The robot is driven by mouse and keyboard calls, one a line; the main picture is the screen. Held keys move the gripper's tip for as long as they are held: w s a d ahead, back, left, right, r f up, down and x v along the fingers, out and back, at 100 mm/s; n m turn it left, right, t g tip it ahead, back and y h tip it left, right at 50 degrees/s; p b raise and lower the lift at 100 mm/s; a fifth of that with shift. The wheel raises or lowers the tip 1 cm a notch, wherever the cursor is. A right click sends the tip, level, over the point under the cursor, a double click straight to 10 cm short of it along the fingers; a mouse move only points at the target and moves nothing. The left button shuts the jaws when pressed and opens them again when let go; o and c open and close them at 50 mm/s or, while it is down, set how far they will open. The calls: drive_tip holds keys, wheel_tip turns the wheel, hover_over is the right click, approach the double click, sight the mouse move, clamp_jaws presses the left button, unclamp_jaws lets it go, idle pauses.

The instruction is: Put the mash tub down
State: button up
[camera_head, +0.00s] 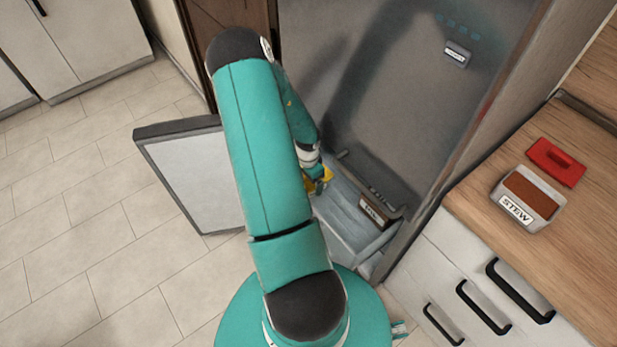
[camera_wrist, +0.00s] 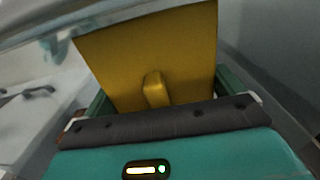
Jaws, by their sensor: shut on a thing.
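My gripper (camera_head: 318,184) is low in front of the open compartment, partly hidden behind my arm. It is shut on a yellow piece (camera_head: 325,176) with a raised grip, which I take to be the mash tub or its lid. In the wrist view this yellow piece (camera_wrist: 150,50) fills the upper middle, with green fingers at its two sides. No name shows on it. What lies under it is hidden, so I cannot tell whether it touches a surface.
A pale compartment (camera_head: 343,237) is open below a tall grey panel (camera_head: 385,90), and its white-lined door (camera_head: 190,175) stands open at left. A labelled tub (camera_head: 375,212) sits inside.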

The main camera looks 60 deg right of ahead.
drive_tip(key=o, duration=1)
drive_tip(key=shift+o, duration=0.2)
wheel_tip(320, 180, up, 13)
drive_tip(key=shift+r, duration=0.1)
drive_tip(key=w+a+r+n+t+y, duration=0.15)
drive_tip(key=w+a+r+n, duration=0.35)
drive_tip(key=w+a+r, duration=0.5)
drive_tip(key=w+a+r+n+t, duration=0.2)
drive_tip(key=w+a+r+n, duration=0.3)
drive_tip(key=a+r, duration=0.5)
drive_tip(key=s+a+r+n, duration=0.2)
drive_tip(key=a+r+n, duration=0.2)
drive_tip(key=a, duration=0.3)
drive_tip(key=s+a+r+n+t+h, duration=0.1)
drive_tip(key=s+a+r+n, duration=0.2)
drive_tip(key=a, duration=0.5)
drive_tip(key=s+a+r+n+t, duration=0.1)
drive_tip(key=s+a+r+n, duration=0.2)
drive_tip(key=a+r+n, duration=0.3)
drive_tip(key=shift+a, duration=0.8)
drive_tip(key=shift+h, duration=0.25)
